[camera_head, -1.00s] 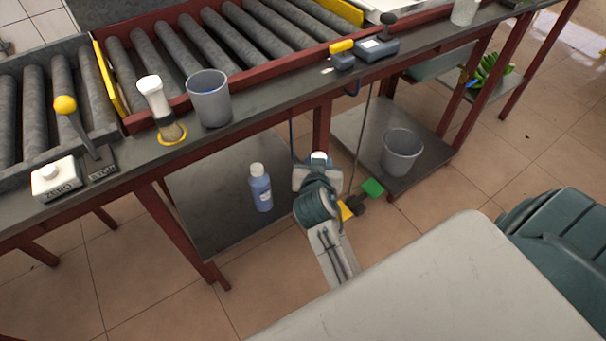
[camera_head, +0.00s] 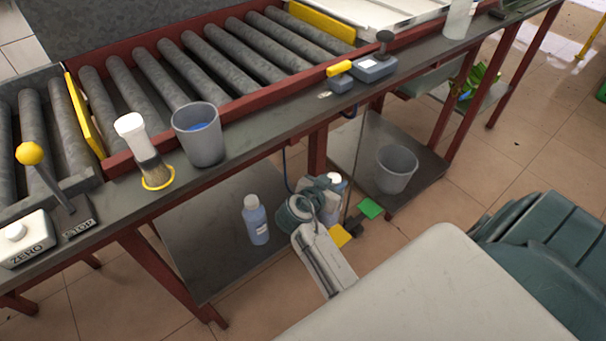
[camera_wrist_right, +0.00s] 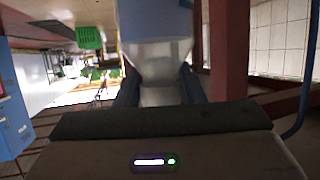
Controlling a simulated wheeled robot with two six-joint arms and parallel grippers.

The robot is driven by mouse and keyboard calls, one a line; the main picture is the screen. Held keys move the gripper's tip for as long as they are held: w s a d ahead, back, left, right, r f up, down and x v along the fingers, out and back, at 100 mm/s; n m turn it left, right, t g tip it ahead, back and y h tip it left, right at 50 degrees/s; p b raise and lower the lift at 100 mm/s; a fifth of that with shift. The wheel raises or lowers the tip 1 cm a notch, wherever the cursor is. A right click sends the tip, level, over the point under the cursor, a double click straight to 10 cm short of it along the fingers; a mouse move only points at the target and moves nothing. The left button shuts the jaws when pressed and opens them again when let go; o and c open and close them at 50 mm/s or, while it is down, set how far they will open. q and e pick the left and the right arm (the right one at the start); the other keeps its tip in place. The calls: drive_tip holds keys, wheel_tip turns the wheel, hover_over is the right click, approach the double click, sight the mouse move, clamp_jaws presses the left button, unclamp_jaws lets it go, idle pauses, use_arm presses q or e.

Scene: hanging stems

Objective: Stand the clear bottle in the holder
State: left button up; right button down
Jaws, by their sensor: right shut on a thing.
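My right gripper (camera_head: 322,195) is shut on a clear bottle (camera_head: 331,212) with a white cap, below the front edge of the bench. The gripper partly hides the bottle. In the right wrist view, the bottle's bluish body (camera_wrist_right: 155,22) fills the top middle, and its clear part (camera_wrist_right: 160,72) sits between the fingers. A similar bottle of blue liquid (camera_head: 256,222) with a white cap stands on the lower shelf, left of the gripper. A yellow ring (camera_head: 158,184) on the bench top surrounds a white-handled brush; I cannot tell whether it is the holder. My left gripper is not in view.
A grey bin (camera_head: 396,168) stands on the lower shelf. A red leg (camera_head: 317,150) stands behind.

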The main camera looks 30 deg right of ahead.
drive_tip(key=w, duration=0.3)
drive_tip(key=w+a, duration=0.1)
drive_tip(key=w, duration=0.3)
drive_tip(key=w+a+f, duration=0.1)
drive_tip(key=w, duration=0.2)
drive_tip(key=shift+w+a, duration=0.15)
drive_tip(key=shift+w, duration=0.25)
drive_tip(key=shift+f, duration=1.7)
drive_tip(key=shift+b, duration=0.3)
drive_tip(key=c, duration=0.9)
unclamp_jaws()
drive_tip(key=shift+f, duration=0.1)
drive_tip(key=shift+c, duration=0.2)
